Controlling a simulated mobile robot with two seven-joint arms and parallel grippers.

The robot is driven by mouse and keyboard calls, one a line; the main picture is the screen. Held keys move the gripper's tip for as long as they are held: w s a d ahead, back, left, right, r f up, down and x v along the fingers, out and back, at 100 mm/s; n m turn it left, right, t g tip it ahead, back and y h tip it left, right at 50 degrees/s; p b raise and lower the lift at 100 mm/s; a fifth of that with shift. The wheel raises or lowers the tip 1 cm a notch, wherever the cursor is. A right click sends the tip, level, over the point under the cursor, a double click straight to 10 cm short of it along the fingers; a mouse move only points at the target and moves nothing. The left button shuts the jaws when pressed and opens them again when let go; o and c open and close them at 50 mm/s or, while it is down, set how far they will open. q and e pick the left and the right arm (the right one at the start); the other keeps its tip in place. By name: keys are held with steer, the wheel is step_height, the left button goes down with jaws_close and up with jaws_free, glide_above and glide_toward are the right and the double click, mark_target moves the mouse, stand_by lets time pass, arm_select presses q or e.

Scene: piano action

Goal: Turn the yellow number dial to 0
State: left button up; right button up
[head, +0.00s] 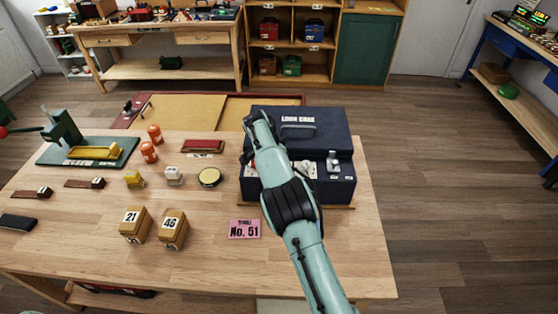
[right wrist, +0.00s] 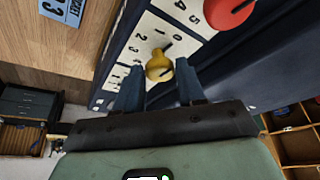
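The yellow number dial (right wrist: 159,68) sits on a white panel (right wrist: 135,58) with printed numbers in the right wrist view. In the head view my right arm reaches over the dark blue case (head: 335,130) and hides the dial. My left gripper is not in view.
A red dial (right wrist: 230,10) is close by on the same panel. On the wooden table (head: 200,265) are two numbered wooden boxes (head: 135,225), a pink card (head: 244,229), orange jars (head: 149,152) and a green press (head: 65,130). The table's front right is clear.

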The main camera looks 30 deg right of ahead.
steer(key=shift+o, duration=1)
steer(key=v, duration=1.3)
steer(key=shift+r, duration=0.1)
